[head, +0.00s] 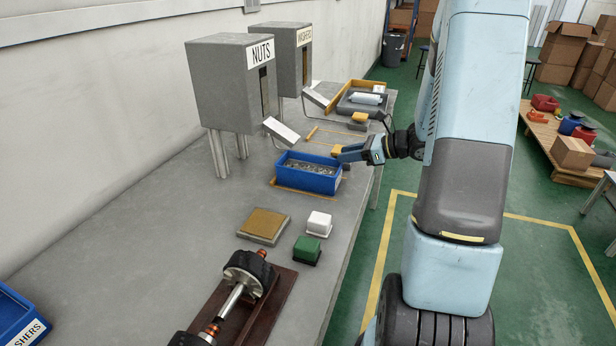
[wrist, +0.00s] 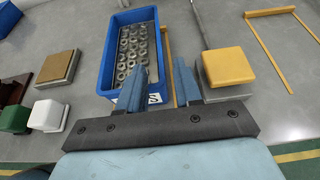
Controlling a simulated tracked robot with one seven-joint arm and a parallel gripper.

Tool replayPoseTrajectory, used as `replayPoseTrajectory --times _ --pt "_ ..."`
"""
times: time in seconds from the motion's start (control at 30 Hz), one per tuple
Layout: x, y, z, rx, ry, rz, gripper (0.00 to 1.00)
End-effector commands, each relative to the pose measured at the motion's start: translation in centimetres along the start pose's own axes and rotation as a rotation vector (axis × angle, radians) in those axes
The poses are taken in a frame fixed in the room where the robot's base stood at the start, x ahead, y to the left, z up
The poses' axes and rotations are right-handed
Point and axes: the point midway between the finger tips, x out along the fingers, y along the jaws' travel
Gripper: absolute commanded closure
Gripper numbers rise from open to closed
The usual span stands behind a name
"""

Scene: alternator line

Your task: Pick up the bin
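The bin is a blue open-topped box (head: 300,180) on the grey bench, below the chute of the NUTS dispenser. The wrist view shows it (wrist: 107,72) holding several ring-shaped metal nuts, with part of a white label at its near right corner. My gripper (head: 345,154) is at the bin's right end in the head view. In the wrist view my gripper (wrist: 160,65) has its two blue fingers apart, with the bin's right wall in the gap as seen from above. The left finger overlaps the bin's inside. I cannot tell whether either finger touches the wall.
A yellow-topped block (wrist: 228,66) stands close beside the right finger. A tan-topped plate (head: 264,224), a white block (head: 319,223) and a green block (head: 307,250) lie nearer. The NUTS dispenser (head: 232,95) stands behind the bin. Bare bench (head: 150,230) lies left.

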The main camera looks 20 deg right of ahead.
Motion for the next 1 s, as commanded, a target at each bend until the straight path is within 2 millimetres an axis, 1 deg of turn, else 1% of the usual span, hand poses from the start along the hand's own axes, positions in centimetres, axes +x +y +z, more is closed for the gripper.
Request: replayPoseTrajectory --times 0.03,0.1,0.37,0.47,0.6,0.7,0.83,1.0 --pt "0.8 0.1 0.0 -0.001 0.000 0.003 0.66" --pt "1.7 0.0 0.0 -0.002 0.000 0.002 0.66" --pt "3.2 0.0 0.0 -0.001 0.000 0.002 0.66" --pt "4.3 0.1 0.1 -0.001 0.001 0.002 0.66" --pt "6.3 0.1 0.3 -0.002 0.000 0.003 0.66" --pt "7.3 0.0 0.2 -0.001 0.001 0.001 0.66" --pt "7.9 0.0 0.3 -0.001 0.001 0.000 0.66" --pt "7.9 0.0 0.3 -0.001 0.001 0.000 0.66"
